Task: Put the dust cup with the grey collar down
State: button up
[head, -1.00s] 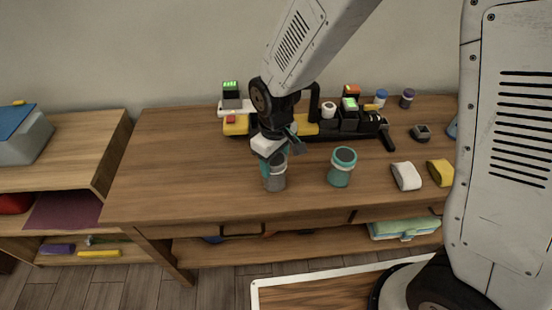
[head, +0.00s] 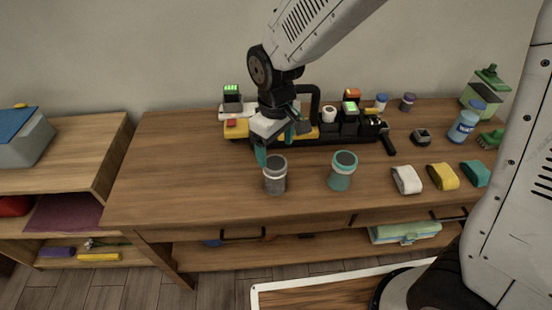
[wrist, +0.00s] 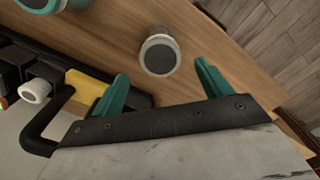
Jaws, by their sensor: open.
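The dust cup with the grey collar (head: 275,177) stands upright on the wooden tabletop near its front edge. It also shows in the wrist view (wrist: 159,54), beyond and between the fingertips, with nothing gripping it. My gripper (head: 276,148) is open and empty, with teal fingers, above and behind the cup in the head view. In the wrist view my gripper (wrist: 165,82) has its fingers spread wide apart. A second cup with a teal collar (head: 342,172) stands to the right, apart from the grey-collared one.
A black and yellow tool caddy (head: 335,129) with a handle stands behind the cups. A white roll (head: 407,180), a yellow roll (head: 442,177) and a blue bottle (head: 466,122) are to the right. The tabletop left of the cup is clear.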

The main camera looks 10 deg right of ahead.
jog(key=shift+d+r, duration=0.1)
jog(key=shift+r, duration=2.6)
jog(key=s+d+r+m, duration=0.2)
jog(key=s+d+r, duration=0.2)
jog(key=d+r, duration=0.15)
jog(key=s+d+r+m, duration=0.2)
jog(key=s+d+r, duration=0.2)
jog(key=d, duration=0.3)
jog(key=s+d+r+m+t, duration=0.1)
jog(key=s+d+m, duration=0.3)
jog(key=s+d, duration=0.4)
jog(key=s+r, duration=0.1)
jog(key=s, duration=0.2)
jog(key=shift+s+m, duration=0.3)
